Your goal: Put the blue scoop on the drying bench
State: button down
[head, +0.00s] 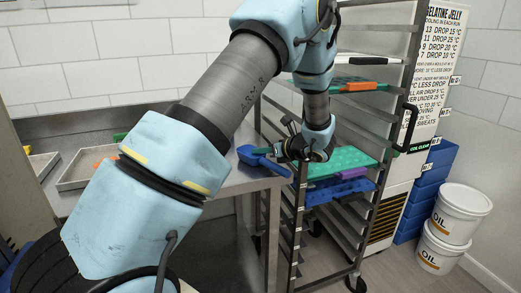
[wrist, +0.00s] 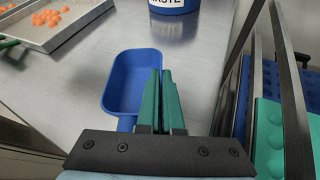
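The blue scoop (head: 262,158) is at the right end of the steel bench (head: 232,180) in the head view. In the wrist view the scoop's bowl (wrist: 131,82) is open upward, and its handle runs toward me under the black gripper bar. My gripper (head: 298,150) is at the bench's right edge, close to the handle. Its green fingers (wrist: 162,75) are together in the wrist view, just right of the bowl, with nothing visible between them. The lower part of the handle is hidden. I cannot tell whether the scoop touches the bench.
A tray (wrist: 62,25) with orange gummies lies at the back left of the bench. A blue waste container (wrist: 173,5) stands behind the scoop. White oil buckets (head: 462,212) are far right.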

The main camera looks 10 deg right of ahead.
jog(key=shift+f, duration=0.15)
jog(key=c, duration=1.1)
grip_release()
jog(key=shift+r, duration=0.2)
jog(key=b+v, duration=0.2)
jog(key=v, duration=1)
